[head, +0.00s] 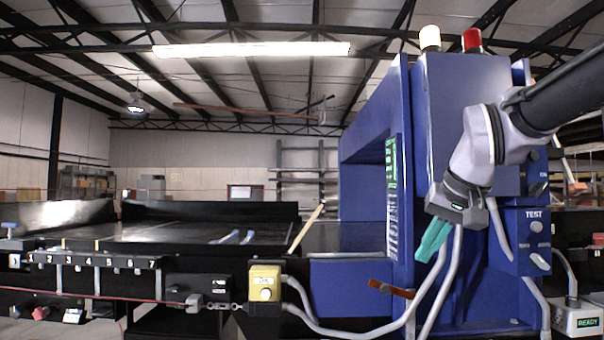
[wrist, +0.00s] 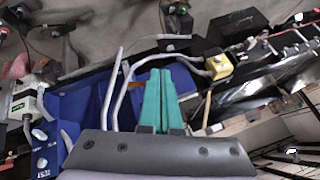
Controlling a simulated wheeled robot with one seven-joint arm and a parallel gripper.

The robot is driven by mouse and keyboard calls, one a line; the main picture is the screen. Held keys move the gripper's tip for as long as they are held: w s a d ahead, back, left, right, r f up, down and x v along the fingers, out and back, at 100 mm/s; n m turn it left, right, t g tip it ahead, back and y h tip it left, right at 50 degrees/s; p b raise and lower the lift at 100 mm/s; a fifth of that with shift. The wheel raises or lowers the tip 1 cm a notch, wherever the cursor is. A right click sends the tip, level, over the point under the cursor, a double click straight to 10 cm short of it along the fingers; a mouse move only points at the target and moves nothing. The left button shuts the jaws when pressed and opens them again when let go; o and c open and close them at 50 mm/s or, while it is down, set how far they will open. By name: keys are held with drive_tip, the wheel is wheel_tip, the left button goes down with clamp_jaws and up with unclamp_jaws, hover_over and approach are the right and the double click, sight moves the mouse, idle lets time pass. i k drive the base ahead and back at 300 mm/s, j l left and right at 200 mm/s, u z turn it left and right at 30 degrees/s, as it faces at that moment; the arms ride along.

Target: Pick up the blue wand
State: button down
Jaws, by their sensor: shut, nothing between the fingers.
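Two thin pale-blue strips lie side by side on the black conveyor belt, a left strip (head: 225,238) and a right strip (head: 248,237). They are small in the head view, and I cannot tell whether either is the blue wand. I cannot make out a blue wand in the wrist view. My gripper (head: 434,240) has teal fingers, shut and empty. It hangs in front of the blue detector housing, well to the right of the strips. The shut fingers (wrist: 159,100) also show in the wrist view.
The tall blue detector housing (head: 460,130) straddles the conveyor (head: 165,233) at the right. A tan stick (head: 305,228) leans beside the belt. A yellow button box (head: 265,282), an orange-red lever (head: 390,288) and grey conduits are at the front. Air above the belt is clear.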

sight(235, 232)
drive_tip(key=i+j, duration=0.2)
drive_tip(key=j, duration=0.15)
drive_tip(key=i+j, duration=0.15)
drive_tip(key=j, duration=0.2)
drive_tip(key=i+j, duration=0.2)
drive_tip(key=j, duration=0.15)
drive_tip(key=i+j, duration=0.15)
drive_tip(key=j, duration=0.2)
drive_tip(key=i+j, duration=0.2)
drive_tip(key=j, duration=0.15)
drive_tip(key=i+j, duration=0.2)
drive_tip(key=j, duration=0.15)
drive_tip(key=i+j, duration=0.15)
drive_tip(key=j, duration=0.2)
drive_tip(key=i+j, duration=0.2)
drive_tip(key=i, duration=0.15)
drive_tip(key=i+j+z, duration=0.1)
drive_tip(key=i, duration=0.3)
